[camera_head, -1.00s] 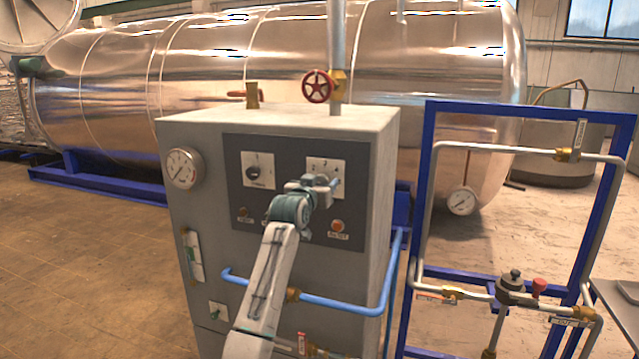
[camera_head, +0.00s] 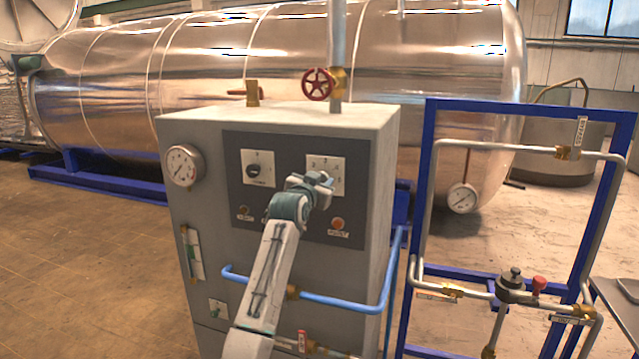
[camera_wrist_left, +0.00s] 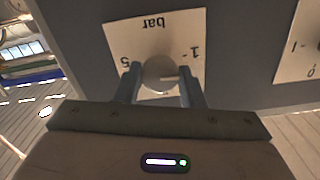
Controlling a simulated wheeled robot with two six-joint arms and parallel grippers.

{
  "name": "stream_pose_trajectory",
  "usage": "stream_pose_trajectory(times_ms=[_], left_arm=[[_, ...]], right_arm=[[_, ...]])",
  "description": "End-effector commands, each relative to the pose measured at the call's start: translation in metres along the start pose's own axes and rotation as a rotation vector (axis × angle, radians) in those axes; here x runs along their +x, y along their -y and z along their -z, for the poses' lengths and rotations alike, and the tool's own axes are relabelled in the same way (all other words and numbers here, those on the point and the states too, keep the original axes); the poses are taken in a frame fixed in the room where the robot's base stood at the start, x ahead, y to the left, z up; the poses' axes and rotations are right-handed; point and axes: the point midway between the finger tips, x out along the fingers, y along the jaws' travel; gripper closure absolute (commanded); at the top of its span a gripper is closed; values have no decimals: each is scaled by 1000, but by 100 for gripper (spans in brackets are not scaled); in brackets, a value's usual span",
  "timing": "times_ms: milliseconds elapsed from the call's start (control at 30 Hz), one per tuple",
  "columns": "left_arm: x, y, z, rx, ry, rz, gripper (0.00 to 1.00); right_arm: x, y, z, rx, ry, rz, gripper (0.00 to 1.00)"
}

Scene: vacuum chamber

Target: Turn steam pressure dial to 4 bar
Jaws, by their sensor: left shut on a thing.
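The steam pressure dial is a round knob on a white plate (camera_head: 326,163) at the right of the dark panel on the grey cabinet. In the left wrist view the plate (camera_wrist_left: 182,25) appears upside down, with "bar", "1" and "5" readable. The dial knob (camera_wrist_left: 158,73) sits between the fingers of my left gripper (camera_wrist_left: 161,84), which is shut on it. A pale mark on the knob extends right in that view, on the "1" side; the exact setting is unclear. In the head view my left gripper (camera_head: 318,180) covers the knob and the lower plate. My right gripper is not in view.
A second dial plate (camera_head: 258,167) with a black knob is left on the panel. An orange button (camera_head: 338,224) sits below my gripper. A blue pipe (camera_head: 330,306) crosses the cabinet front. A round gauge (camera_head: 184,166) is at the cabinet's left.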

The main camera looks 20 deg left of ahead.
Motion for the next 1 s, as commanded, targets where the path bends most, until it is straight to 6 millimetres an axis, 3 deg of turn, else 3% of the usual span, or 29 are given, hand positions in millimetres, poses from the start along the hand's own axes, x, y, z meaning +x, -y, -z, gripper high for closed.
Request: stream_pose_trajectory(times_ms=[1000], left_arm=[[0, 0, -1, 964, 0, 0, 87]], right_arm=[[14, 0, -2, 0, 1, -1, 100]])
